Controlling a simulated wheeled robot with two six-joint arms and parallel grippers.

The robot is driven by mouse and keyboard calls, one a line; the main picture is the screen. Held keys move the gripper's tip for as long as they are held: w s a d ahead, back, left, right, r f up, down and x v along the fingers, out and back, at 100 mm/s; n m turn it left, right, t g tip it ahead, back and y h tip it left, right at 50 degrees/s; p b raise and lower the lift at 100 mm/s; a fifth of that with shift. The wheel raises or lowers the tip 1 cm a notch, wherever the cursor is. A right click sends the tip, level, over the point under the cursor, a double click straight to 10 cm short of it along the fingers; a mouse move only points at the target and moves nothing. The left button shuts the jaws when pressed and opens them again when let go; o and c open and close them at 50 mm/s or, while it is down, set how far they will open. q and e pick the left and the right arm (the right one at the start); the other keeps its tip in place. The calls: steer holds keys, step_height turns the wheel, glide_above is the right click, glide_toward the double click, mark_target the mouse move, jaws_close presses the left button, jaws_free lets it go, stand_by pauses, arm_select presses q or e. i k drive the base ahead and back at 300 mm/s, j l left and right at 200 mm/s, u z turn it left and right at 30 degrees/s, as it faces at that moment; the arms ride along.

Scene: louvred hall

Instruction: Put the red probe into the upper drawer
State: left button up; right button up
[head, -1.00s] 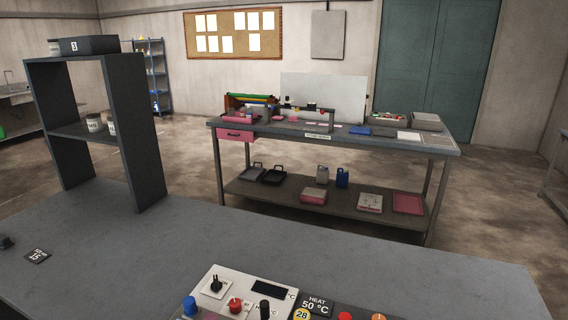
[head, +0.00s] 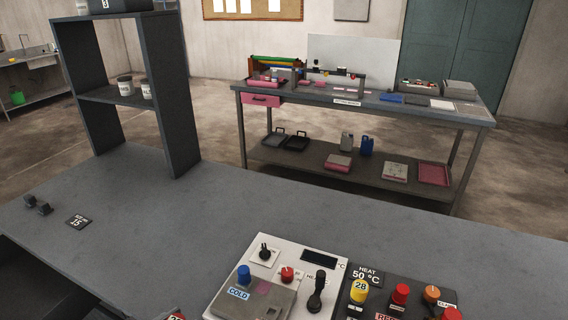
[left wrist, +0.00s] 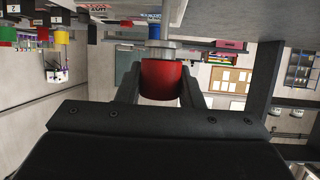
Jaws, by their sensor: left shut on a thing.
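My left gripper (left wrist: 160,85) is shut on a red cylindrical thing, which I take to be the red probe (left wrist: 161,80); it sits between the two dark fingers in the left wrist view. In the head view, a red piece with a pale number label (head: 176,317) shows at the bottom edge, mostly cut off; I cannot tell for sure that it is the same thing. A pink drawer (head: 262,99) sits under the top of the far table and looks shut. I cannot tell whether it is the upper drawer. My right gripper is not in view.
The near grey bench (head: 230,205) has clear room in its middle. A white control panel (head: 300,249) and a black panel (head: 364,276) with coloured caps stand at its front. A dark shelf unit (head: 175,100) rises at the left. Floor separates the bench from the far table (head: 420,108).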

mark_target(20, 298)
steer(key=i+j, duration=0.1)
steer(key=j, duration=0.3)
steer(key=i+j+u, duration=0.15)
steer(key=j, duration=0.3)
steer(key=i+j, duration=0.1)
steer(key=j, duration=0.3)
steer(key=i+j+u, duration=0.15)
steer(key=j, duration=0.25)
steer(key=i+j, duration=0.15)
steer(key=j, duration=0.2)
steer(key=i+j+u, duration=0.15)
steer(key=j, duration=0.25)
steer(key=i+j, duration=0.2)
steer(key=j, duration=0.15)
steer(key=u, duration=0.05)
